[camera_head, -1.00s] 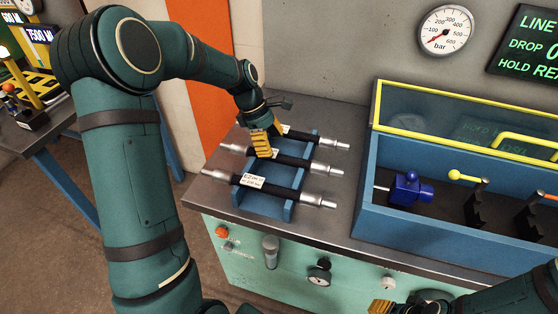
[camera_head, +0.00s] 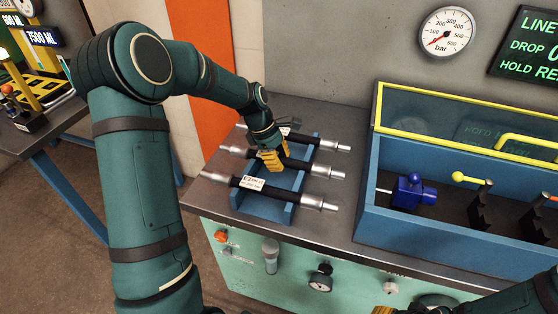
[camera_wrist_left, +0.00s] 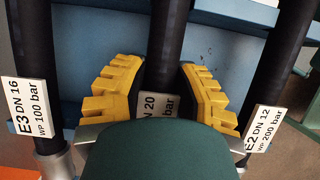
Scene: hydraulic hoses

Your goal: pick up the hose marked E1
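Three black hoses with silver end fittings lie across a blue rack. The middle hose (camera_head: 296,163) has its label (camera_wrist_left: 172,105) partly covered by my left gripper, so only "20" reads clearly. My left gripper (camera_head: 278,157) is at the middle hose, with its yellow fingers (camera_wrist_left: 160,75) on either side of it. They press close against the hose with no clear gap, and it rests in the rack. The hose marked E3 (camera_wrist_left: 30,70) is at left and the hose marked E2 (camera_wrist_left: 285,75) at right in the left wrist view. Only a yellow bit of my right gripper (camera_head: 382,310) shows.
The blue rack (camera_head: 290,213) stands on a grey metal bench top (camera_head: 340,215). To its right is a blue box (camera_head: 370,215) with a yellow-edged clear lid and a blue valve (camera_head: 408,190). A wall with a gauge (camera_head: 446,33) is behind.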

